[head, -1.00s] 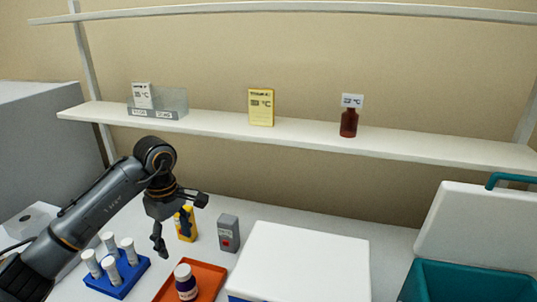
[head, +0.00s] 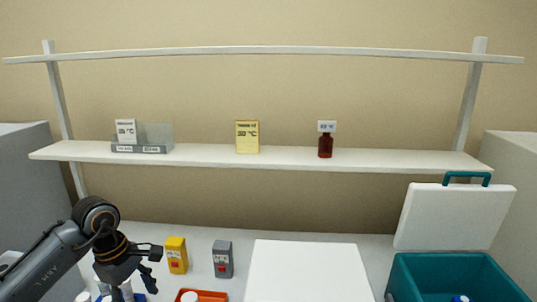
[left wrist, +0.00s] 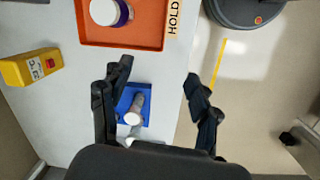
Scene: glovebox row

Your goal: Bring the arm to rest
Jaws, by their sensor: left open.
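My left gripper (head: 142,272) is at the lower left of the head view, left of the yellow device (head: 177,255). In the left wrist view its fingers (left wrist: 158,73) are spread apart with nothing between the tips. The blue rack (left wrist: 146,98) with a white-capped vial (left wrist: 134,112) lies below the gripper, partly hidden by it. The orange tray (left wrist: 118,40) is beyond the fingertips with a white-capped bottle (left wrist: 110,12) in it. My right gripper is not in view.
A grey device (head: 222,259) stands right of the yellow one. A white box (head: 305,270) fills the front middle. A teal cooler (head: 455,272) with its lid raised is at right. The shelf (head: 280,161) holds a yellow box (head: 247,137) and a brown bottle (head: 325,146).

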